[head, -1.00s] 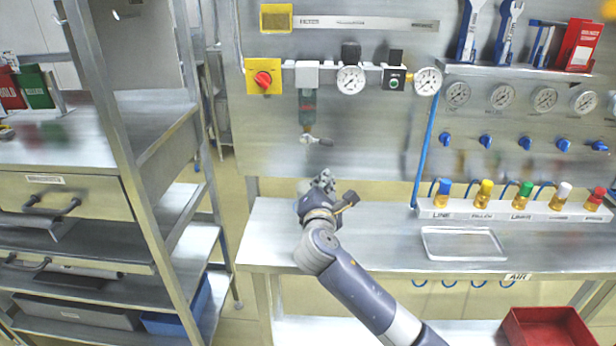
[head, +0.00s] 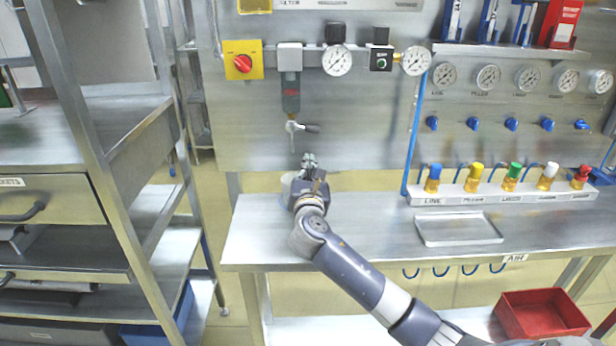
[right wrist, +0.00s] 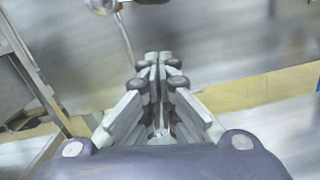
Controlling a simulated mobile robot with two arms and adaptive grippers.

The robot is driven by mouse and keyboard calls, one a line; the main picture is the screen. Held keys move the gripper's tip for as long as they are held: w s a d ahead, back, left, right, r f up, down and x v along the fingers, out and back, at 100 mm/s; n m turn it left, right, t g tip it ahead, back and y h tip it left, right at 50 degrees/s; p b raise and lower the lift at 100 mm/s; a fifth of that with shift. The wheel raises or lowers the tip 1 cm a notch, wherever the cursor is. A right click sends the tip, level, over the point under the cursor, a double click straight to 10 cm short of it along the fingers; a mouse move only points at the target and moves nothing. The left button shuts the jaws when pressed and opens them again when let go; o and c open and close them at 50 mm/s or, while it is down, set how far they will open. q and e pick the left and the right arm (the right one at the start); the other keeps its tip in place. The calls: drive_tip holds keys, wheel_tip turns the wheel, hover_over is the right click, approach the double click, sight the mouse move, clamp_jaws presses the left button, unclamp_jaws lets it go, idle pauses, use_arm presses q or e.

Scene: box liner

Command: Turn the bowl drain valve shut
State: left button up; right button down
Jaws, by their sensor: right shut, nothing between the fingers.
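The filter bowl (head: 291,98) hangs below the regulator row on the metal panel. The drain valve (head: 292,127) is under it, with a short pale lever (head: 311,128) sticking out to the right, about level, and a thin outlet pointing down. My right gripper (head: 308,158) is just below and slightly right of the valve, pointing up, shut and empty. It appears apart from the lever. In the right wrist view, the shut fingers (right wrist: 158,58) are in the middle and part of the valve (right wrist: 103,5) shows at the top edge, left of them. My left gripper is not in view.
The steel bench (head: 350,225) runs below, with a shallow tray (head: 458,240) and a row of coloured fittings (head: 500,194) at right. A pale round thing (head: 286,186) is partly hidden behind my gripper. A blue tube (head: 415,140) runs down the panel. A rack (head: 110,200) stands at left.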

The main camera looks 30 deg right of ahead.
sight(303, 127)
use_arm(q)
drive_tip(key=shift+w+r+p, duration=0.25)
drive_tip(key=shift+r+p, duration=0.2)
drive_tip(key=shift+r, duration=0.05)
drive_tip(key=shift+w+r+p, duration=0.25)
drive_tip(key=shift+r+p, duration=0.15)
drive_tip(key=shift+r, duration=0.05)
use_arm(e)
drive_tip(key=r, duration=0.1)
drive_tip(key=w+d+r, duration=0.1)
drive_tip(key=r, duration=0.2)
drive_tip(key=shift+w+d, duration=0.25)
drive_tip(key=shift+d, duration=0.15)
use_arm(q)
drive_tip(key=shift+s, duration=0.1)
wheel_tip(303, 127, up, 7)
drive_tip(key=p, duration=0.6)
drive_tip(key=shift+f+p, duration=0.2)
drive_tip(key=shift+p, duration=0.1)
use_arm(e)
drive_tip(key=r+n, duration=0.1)
drive_tip(key=d+r+n, duration=0.1)
drive_tip(key=shift+s+n, duration=0.15)
drive_tip(key=shift+n, duration=0.15)
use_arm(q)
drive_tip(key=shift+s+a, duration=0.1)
use_arm(e)
drive_tip(key=shift+r, duration=0.15)
